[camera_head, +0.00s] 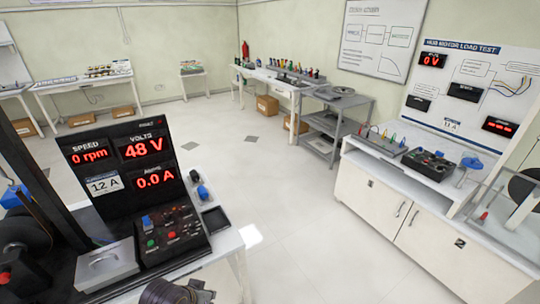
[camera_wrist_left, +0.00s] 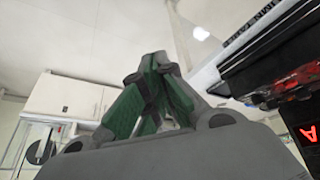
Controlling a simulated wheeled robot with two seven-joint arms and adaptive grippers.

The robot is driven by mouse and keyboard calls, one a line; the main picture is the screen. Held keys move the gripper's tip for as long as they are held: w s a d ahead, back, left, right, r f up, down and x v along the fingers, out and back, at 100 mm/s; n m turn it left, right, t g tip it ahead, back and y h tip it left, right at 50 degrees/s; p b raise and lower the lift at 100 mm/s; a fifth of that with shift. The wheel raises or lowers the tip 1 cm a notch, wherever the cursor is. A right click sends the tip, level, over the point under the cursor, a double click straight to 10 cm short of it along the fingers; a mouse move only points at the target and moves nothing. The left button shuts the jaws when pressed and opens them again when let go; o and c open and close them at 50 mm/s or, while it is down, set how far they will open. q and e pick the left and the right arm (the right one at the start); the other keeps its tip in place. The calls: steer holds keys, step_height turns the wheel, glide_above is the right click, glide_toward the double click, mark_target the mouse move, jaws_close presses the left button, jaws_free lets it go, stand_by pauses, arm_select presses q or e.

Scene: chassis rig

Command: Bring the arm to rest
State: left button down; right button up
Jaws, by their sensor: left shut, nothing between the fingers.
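My left gripper (camera_wrist_left: 157,68) shows in the left wrist view with its green-padded fingers brought together and nothing between them. The fingers point away into open air and touch nothing that I can see. In the head view only a dark part of my left arm shows at the bottom edge, in front of the chassis rig bench. The rig's black panel (camera_head: 128,160) reads 0 rpm, 48 V and 0.0 A. My right gripper is in neither view.
A control box (camera_head: 172,236) with buttons and a grey metal box (camera_head: 106,264) stand on the near bench. A white cabinet (camera_head: 385,205) with a load test board (camera_head: 466,92) stands at the right. The floor (camera_head: 270,215) between them is clear.

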arm_select(q)
steer(key=s+a+r+g+y, duration=0.1)
steer(key=s+a+y, duration=0.1)
steer(key=s+a, duration=0.3)
steer(key=s+f+g+b, duration=0.1)
steer(key=s+f+b, duration=0.15)
steer(key=f, duration=3.25)
steer(key=s+a+f, duration=0.1)
steer(key=s+f, duration=1)
steer(key=s+a+f+g+b, duration=0.1)
steer(key=s+a+f, duration=0.1)
steer(key=s+f, duration=0.9)
steer(key=shift+s+a+g+b, duration=0.25)
steer(key=shift+s+g+b, duration=0.05)
steer(key=shift+s, duration=0.25)
